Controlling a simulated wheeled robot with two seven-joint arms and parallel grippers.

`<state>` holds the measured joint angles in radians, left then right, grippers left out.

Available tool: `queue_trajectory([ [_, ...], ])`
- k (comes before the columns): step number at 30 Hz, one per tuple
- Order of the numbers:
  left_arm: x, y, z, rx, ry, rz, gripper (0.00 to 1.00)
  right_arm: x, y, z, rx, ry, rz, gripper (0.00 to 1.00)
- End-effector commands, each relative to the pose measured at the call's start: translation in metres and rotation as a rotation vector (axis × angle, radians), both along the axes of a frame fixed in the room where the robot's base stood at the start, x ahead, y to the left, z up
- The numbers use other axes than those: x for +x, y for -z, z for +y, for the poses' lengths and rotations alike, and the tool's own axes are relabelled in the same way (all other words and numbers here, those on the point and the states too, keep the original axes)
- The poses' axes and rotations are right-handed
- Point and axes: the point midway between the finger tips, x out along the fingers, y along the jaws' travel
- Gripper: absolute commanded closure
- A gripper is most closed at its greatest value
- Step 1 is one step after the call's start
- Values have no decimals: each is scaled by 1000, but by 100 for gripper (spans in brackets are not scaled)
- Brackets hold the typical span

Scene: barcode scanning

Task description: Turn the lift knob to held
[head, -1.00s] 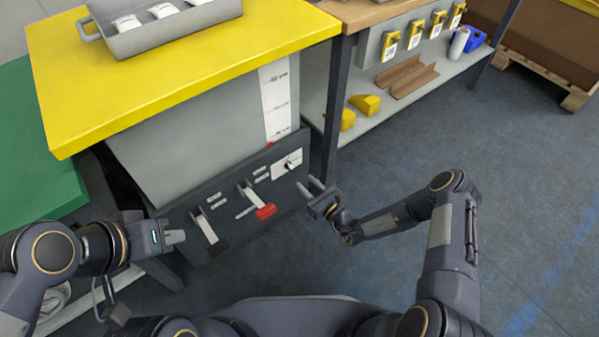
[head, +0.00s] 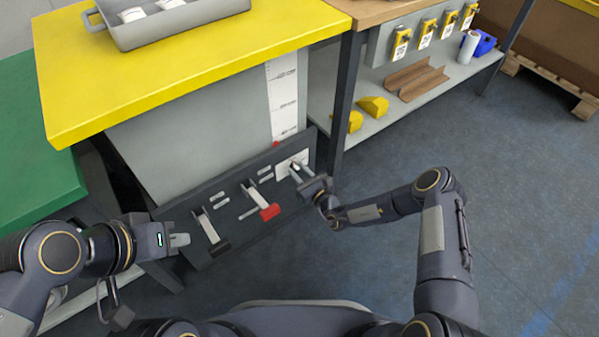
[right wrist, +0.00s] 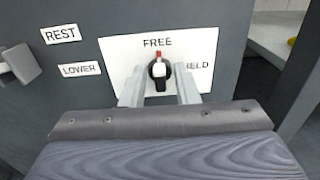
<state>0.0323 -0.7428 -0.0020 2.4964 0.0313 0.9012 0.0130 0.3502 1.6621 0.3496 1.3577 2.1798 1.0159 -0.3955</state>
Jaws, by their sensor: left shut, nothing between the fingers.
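The lift knob (right wrist: 159,72) is a small black knob with a white face and a red mark, on a white plate (right wrist: 118,52) lettered FREE above and HELD, partly covered, at right. The red mark points up at FREE. My right gripper (right wrist: 160,88) is open, with one finger on each side of the knob; I cannot tell whether they touch it. In the head view my right gripper (head: 300,170) reaches the plate at the right end of the dark panel (head: 232,212). My left gripper (head: 186,240) is shut and empty, left of the panel.
Left of the knob the panel carries a red-handled lever (head: 268,211) and a dark-handled lever (head: 219,246). REST and LOWER labels (right wrist: 80,70) show in the right wrist view. The yellow tabletop (head: 200,60) overhangs above. A table leg (head: 344,90) stands right of the panel.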

Motion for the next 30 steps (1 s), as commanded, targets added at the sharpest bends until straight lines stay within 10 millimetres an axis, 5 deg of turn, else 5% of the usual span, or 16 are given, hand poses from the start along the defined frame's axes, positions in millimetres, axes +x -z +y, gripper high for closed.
queue_trajectory([
  [6,0,0,0,0,0,0,100,0,0,0,0,0,0,97],
  [17,0,0,0,0,0,0,100,0,0,0,60,0,43,98],
  [30,0,0,0,0,0,0,100,0,1,-2,351,2,256,98],
])
